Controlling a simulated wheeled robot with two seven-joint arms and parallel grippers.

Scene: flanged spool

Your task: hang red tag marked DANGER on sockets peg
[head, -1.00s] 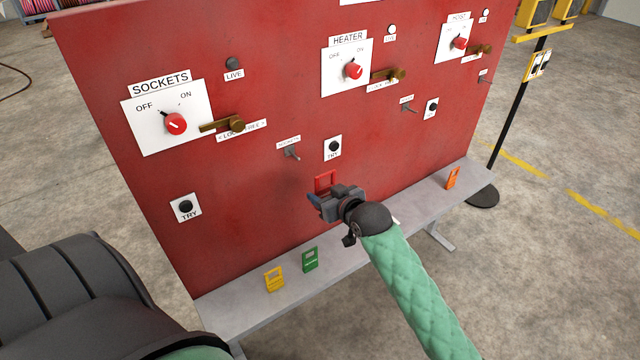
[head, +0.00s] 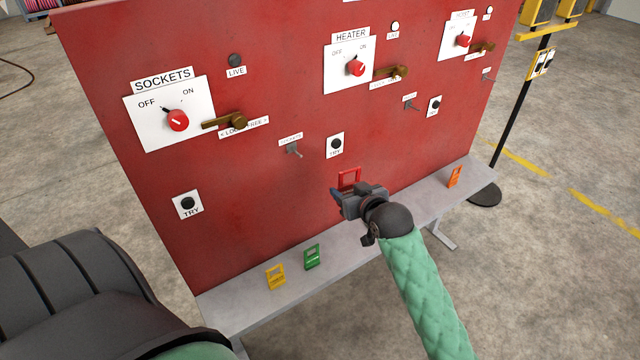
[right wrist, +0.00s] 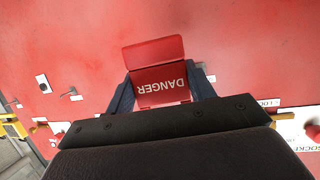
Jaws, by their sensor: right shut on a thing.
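The red tag (head: 349,178) is held in my right gripper (head: 341,192), in front of the red panel. In the right wrist view the red tag (right wrist: 162,85) shows the word DANGER, upside down, between the two fingers of my right gripper (right wrist: 162,95). The sockets peg (head: 294,151) is a small grey peg under a SOCKETS label on the panel, up and left of the tag. The peg is bare and apart from the tag. My left gripper is not in view; a dark part of my body fills the lower left.
A grey shelf (head: 240,304) runs below the panel (head: 260,195). It carries a yellow tag (head: 276,276), a green tag (head: 312,257) and an orange tag (head: 454,177). Another peg (head: 411,105) sits below HEATER. A TRY button (head: 336,145) is right of the sockets peg.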

